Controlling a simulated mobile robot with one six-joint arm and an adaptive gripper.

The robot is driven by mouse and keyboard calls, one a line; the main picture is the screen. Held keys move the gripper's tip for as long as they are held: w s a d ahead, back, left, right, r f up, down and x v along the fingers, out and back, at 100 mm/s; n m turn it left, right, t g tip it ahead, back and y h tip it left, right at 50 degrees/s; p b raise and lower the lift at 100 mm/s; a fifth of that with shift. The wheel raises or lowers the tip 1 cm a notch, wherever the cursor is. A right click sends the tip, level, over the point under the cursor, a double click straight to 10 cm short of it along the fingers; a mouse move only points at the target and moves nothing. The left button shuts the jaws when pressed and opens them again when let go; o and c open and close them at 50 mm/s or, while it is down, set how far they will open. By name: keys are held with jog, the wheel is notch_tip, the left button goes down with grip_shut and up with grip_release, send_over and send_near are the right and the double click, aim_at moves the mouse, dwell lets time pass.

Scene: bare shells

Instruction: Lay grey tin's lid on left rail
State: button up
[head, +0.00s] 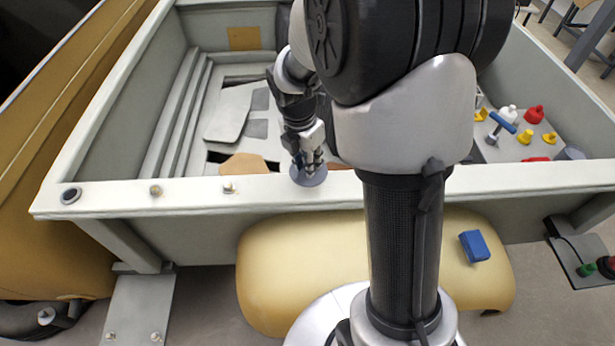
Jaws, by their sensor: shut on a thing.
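The grey lid (316,180) is a flat, dark grey disc at the near rim of the pale open shell. My gripper (308,167) points down over it and is shut on it. The lid overlaps the pale near rail (420,184) in the head view; I cannot tell whether it touches it or hangs just above. Another pale rail (105,105) runs along the left side of the shell. My arm hides the middle of the shell.
Several red, yellow and white pieces and a blue-handled tool (502,122) lie at the right inside the shell. A blue block (474,246) lies on the yellow rounded body (290,265).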

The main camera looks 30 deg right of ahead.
jog(key=shift+f+b, duration=0.35)
jog(key=shift+f, duration=2.5)
jog(key=shift+f, duration=0.1)
jog(key=o, duration=0.9)
jog(key=shift+c, duration=0.2)
